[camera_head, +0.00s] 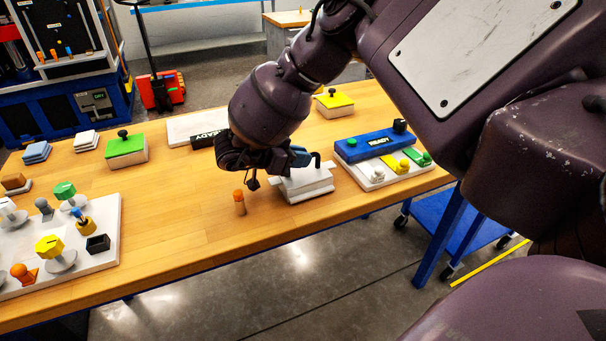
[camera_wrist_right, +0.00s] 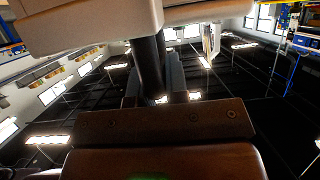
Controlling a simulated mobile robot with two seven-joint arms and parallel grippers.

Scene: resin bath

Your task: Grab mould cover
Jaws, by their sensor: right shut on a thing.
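A white block-shaped mould (camera_head: 306,190) stands near the table's front edge, with a white cover and a dark bent handle (camera_head: 317,158) on top. My right gripper (camera_head: 291,160) is at the top of this mould, shut on the mould cover by its dark handle. In the right wrist view the dark handle (camera_wrist_right: 149,65) runs between the fingers to the pale cover (camera_wrist_right: 90,25). I cannot tell whether the cover is lifted off the mould. My left gripper is not in view.
An orange peg (camera_head: 239,202) stands just left of the mould. A blue "READY" box (camera_head: 362,146) with coloured knobs is to the right. A green-topped mould (camera_head: 125,147) and a yellow-topped mould (camera_head: 334,101) stand farther back. A white board (camera_head: 112,215) with coloured parts is at left.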

